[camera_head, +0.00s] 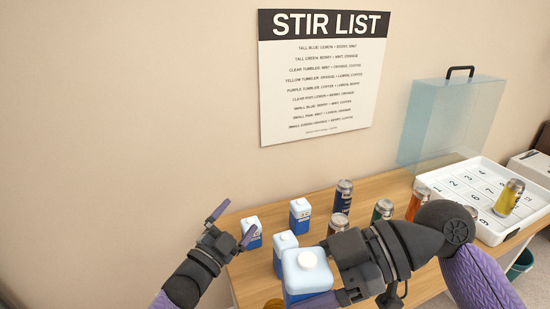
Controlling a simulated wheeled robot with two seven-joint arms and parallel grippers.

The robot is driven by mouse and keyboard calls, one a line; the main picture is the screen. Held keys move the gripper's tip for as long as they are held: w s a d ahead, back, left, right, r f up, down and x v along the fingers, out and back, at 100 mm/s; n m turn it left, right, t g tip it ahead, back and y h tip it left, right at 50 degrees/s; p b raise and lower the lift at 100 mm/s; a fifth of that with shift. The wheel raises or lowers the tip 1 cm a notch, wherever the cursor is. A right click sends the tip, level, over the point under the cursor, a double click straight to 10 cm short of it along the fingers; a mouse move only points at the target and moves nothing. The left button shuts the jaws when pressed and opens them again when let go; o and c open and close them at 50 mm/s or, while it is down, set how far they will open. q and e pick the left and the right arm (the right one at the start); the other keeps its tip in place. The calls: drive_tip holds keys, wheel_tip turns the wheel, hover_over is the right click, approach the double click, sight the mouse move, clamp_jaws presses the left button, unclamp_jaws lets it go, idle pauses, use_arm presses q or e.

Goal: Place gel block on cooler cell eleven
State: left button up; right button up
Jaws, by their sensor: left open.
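Several blue-and-white gel blocks with white caps stand on the wooden table: one at the left (251,232), one at the back (299,216) and one nearer (285,247). A larger-looking gel block (306,268) is close to the camera at my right gripper (325,297), which appears shut on it, with a purple finger across its front. My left gripper (233,222) is open and empty, its fingers near the left block. The white cooler (492,238) with numbered cells is at the right. I cannot make out cell eleven; my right arm hides part of the cooler.
A yellow canister (509,197) stands in the cooler. A dark blue one (343,197), a green one (382,210) and an orange one (416,203) are on the table (270,215). A translucent blue panel with a handle (450,110) stands behind the cooler.

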use_arm(q)
drive_tip(key=s+d+r+m+g+h, duration=0.1)
drive_tip(key=d+r+m+g+h, duration=0.35)
drive_tip(key=r+m+h, duration=0.75)
wheel_tip(320, 180, up, 15)
drive_tip(key=m+g+y, duration=1.4)
drive_tip(key=m+g, duration=0.3)
drive_tip(key=m, duration=0.8)
hover_over(310, 258)
drive_tip(key=d, duration=0.1)
drive_tip(key=a+t+y, duration=0.4)
drive_tip(key=y, duration=0.1)
drive_tip(key=shift+m+y, duration=0.3)
drive_tip(key=shift+m, duration=0.1)
drive_tip(key=x, duration=1.1)
drive_tip(key=shift+w+a+f, duration=0.1)
drive_tip(key=shift+a+f, duration=0.05)
drive_tip(key=shift+f, duration=0.3)
